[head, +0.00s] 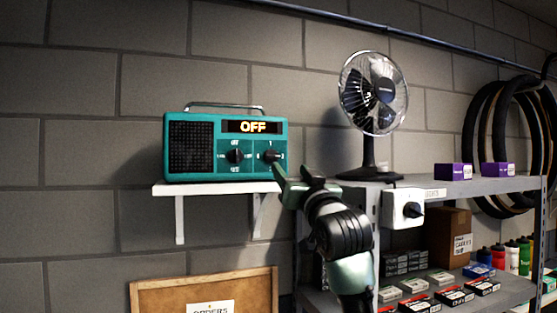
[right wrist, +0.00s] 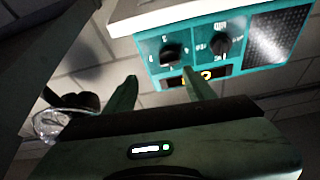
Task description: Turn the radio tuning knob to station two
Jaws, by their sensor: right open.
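The teal radio (head: 195,118) stands on a white wall shelf, and its display (head: 253,127) reads OFF. The dark tuning knob (head: 269,156), with numbers around it, is at the radio's right; a second dark knob (head: 235,156) with an OFF label is left of it. My right gripper (head: 287,172) is open, just right of and below the tuning knob. In the right wrist view the radio appears upside down. There the tuning knob (right wrist: 171,53) lies ahead of and between the open fingertips (right wrist: 158,76), seemingly untouched. My left gripper is not in view.
The white shelf (head: 170,189) holds the radio. A desk fan (head: 372,95) stands to the right on a grey rack, with a switch box (head: 403,208) below it. A framed corkboard (head: 150,296) is below. The wall left of the radio is clear.

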